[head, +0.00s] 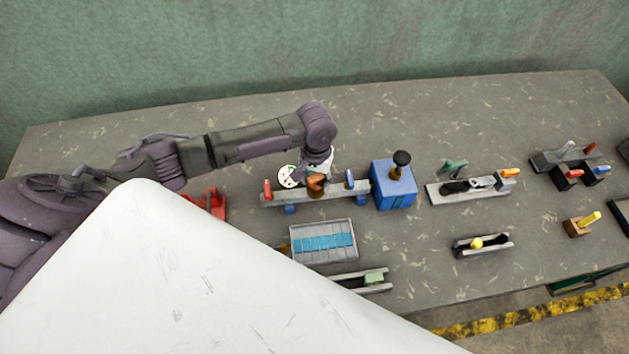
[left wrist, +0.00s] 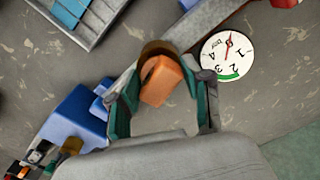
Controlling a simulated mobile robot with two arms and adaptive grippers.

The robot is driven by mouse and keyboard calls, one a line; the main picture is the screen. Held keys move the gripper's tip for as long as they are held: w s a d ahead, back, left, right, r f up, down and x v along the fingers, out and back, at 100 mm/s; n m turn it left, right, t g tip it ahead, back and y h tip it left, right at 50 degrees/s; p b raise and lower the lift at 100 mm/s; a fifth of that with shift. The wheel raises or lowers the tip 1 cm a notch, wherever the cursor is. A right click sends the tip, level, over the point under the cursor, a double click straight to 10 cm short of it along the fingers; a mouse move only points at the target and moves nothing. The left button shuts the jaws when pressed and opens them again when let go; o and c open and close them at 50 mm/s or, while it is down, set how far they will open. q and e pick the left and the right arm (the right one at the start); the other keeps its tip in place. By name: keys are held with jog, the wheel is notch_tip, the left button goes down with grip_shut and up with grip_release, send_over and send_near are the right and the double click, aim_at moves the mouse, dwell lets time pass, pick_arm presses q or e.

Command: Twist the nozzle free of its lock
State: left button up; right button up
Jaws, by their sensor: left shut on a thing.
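The orange piece (head: 315,181), which looks like the nozzle, sits on a brown round base (head: 316,194) on a grey rail (head: 336,191). It also shows in the left wrist view (left wrist: 160,82), its block-shaped body between my fingers. My left gripper (head: 317,172) reaches down from above and is shut on this orange piece. In the left wrist view my left gripper (left wrist: 163,88) has one green-and-grey finger on each side of it. The lock's inner state is hidden. My right gripper is not in view.
A white dial gauge (head: 288,176) is beside the orange piece. The rail also bears a red handle (head: 267,188) and a blue handle (head: 350,179). A blue box (head: 393,186) with a black knob stands at the right. Several lever fixtures lie farther right. The back of the table is clear.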

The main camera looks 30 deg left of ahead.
pick_arm(q)
jog(key=n, duration=0.2)
jog(key=shift+s+d+f+n, duration=0.1)
jog(key=shift+s+f+n, duration=0.1)
jog(key=shift+n, duration=0.1)
jog(key=n, duration=0.3)
jog(key=shift+n, duration=0.3)
jog(key=n, duration=0.2)
jog(key=shift+s+n, duration=0.15)
jog(key=shift+n, duration=0.15)
jog(key=o, duration=1.4)
jog(key=shift+w+a, duration=0.2)
jog(key=shift+w, duration=0.05)
jog(key=shift+o, duration=0.2)
jog(key=shift+d+r, duration=0.1)
